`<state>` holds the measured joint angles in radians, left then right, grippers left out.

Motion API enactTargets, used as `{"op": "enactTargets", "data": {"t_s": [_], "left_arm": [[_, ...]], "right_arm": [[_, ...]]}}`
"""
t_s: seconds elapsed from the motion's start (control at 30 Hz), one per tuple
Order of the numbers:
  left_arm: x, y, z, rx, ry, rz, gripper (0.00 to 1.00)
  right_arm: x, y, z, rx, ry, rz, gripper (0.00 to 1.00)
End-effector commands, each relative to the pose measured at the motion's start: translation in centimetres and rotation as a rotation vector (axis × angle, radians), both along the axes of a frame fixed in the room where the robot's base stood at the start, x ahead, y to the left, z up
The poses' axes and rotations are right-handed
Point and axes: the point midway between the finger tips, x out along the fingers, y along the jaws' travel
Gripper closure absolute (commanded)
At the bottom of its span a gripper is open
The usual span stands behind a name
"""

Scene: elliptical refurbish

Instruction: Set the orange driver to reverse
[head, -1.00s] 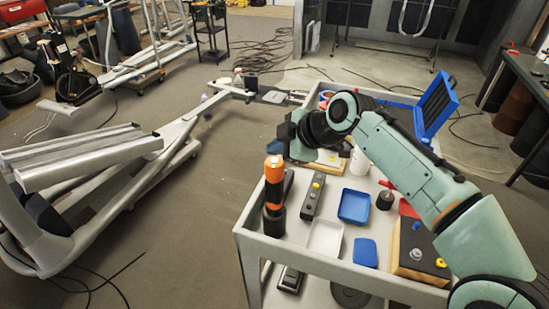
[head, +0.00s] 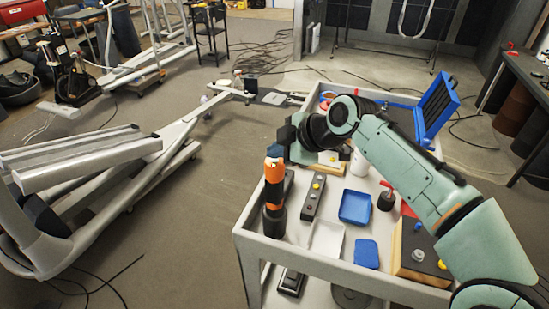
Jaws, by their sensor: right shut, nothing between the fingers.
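The orange driver (head: 274,191), orange and black, stands upright at the near left corner of the grey cart. My right gripper (head: 276,152) is shut and empty. Its dark fingertips are at the top of the driver, just behind or against its orange head; I cannot tell whether they touch. The driver's direction switch is too small to make out. My left gripper is not in view.
The cart top (head: 288,232) also holds a black box with a yellow button (head: 313,195), a blue tray (head: 355,206), a white tray (head: 327,238) and an open blue case (head: 437,105). Grey exercise machine frames (head: 120,205) stand at left, with open floor between.

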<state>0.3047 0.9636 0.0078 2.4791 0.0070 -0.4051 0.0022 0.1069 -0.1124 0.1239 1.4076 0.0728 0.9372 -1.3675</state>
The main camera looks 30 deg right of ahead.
Motion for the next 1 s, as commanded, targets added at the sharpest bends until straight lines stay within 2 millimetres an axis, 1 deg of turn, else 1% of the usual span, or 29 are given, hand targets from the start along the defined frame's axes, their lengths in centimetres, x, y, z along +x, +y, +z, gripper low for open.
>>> {"op": "enactTargets", "data": {"t_s": [0.33,0.67,1.0], "left_arm": [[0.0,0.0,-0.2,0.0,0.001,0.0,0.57],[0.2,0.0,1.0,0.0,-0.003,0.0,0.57],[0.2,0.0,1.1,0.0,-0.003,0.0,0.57]], "right_arm": [[0.0,0.0,-0.2,0.0,0.0,0.0,1.0],[0.0,0.0,1.1,0.0,0.0,0.0,1.0],[0.0,0.0,1.3,0.0,0.0,0.0,1.0]]}}
